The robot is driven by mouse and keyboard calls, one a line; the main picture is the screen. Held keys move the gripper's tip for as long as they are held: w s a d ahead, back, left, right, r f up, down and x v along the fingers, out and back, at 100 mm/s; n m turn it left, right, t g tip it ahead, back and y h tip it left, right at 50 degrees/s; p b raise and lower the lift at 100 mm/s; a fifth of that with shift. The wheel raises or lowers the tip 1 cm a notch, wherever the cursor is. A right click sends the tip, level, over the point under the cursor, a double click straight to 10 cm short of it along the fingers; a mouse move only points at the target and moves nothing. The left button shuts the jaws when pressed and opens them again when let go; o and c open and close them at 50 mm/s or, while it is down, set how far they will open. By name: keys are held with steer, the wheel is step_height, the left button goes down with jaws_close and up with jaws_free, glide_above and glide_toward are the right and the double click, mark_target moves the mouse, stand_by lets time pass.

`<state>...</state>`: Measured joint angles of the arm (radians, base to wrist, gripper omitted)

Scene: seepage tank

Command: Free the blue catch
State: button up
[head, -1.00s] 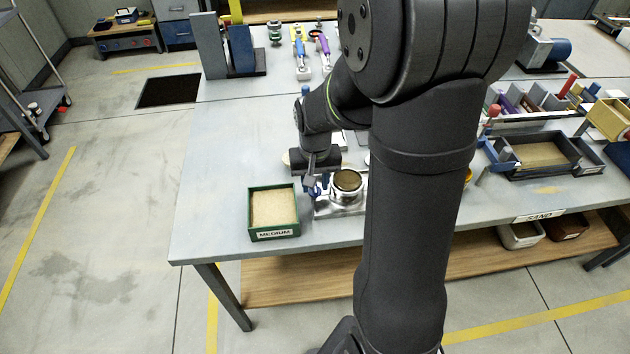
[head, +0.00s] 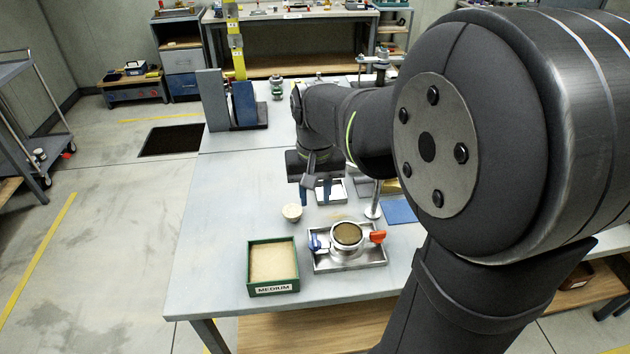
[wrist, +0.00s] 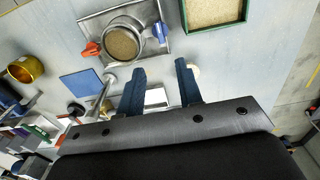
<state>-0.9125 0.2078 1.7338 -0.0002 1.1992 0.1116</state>
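The blue catch (head: 314,243) is at the left side of a round metal cell (head: 347,237) filled with brown material. It also shows in the wrist view (wrist: 160,31), close beside the cell's ring. I cannot tell whether it still grips the ring. An orange catch (head: 377,236) sticks outward on the cell's other side, and it shows in the wrist view (wrist: 91,48). The cell stands in a metal tray (head: 372,260). My gripper (head: 317,198) is behind and above the cell, apart from it. In the wrist view its two fingers (wrist: 168,66) are spread with nothing between them.
Behind the tray are a small pale bowl (head: 292,212), a metal post (head: 374,208) and a blue mat (head: 399,210). The table's left part is clear.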

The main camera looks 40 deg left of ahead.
mark_target(315, 239)
steer(key=shift+r, duration=1.7)
step_height(315, 239, down, 18)
steer(key=shift+r, duration=0.25)
steer(key=shift+r, duration=0.1)
